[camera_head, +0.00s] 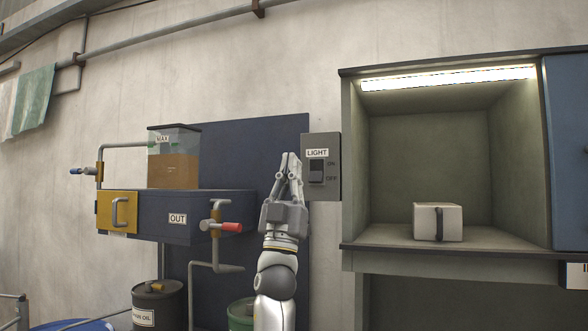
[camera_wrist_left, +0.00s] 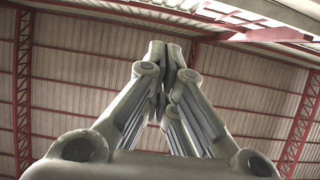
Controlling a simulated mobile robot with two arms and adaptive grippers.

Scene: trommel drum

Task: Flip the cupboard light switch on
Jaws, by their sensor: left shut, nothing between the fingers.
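The light switch (camera_head: 317,171) is a dark rocker on a grey box labelled LIGHT, with ON marked above and OFF below. The box is on the wall just left of the cupboard (camera_head: 418,163). The lamp (camera_head: 448,78) under the cupboard's top is glowing. My left gripper (camera_head: 289,157) is shut and empty, pointing up, just left of the switch box in the picture. I cannot tell whether it touches the box. The left wrist view shows its closed fingers (camera_wrist_left: 167,55) against the roof. My right gripper is not in view.
A white box with a dark handle (camera_head: 438,222) stands on the cupboard shelf. A blue door (camera_head: 568,150) is at the right. Left of my arm are a dark blue OUT unit (camera_head: 215,205), a red-handled valve (camera_head: 231,227) and drums below.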

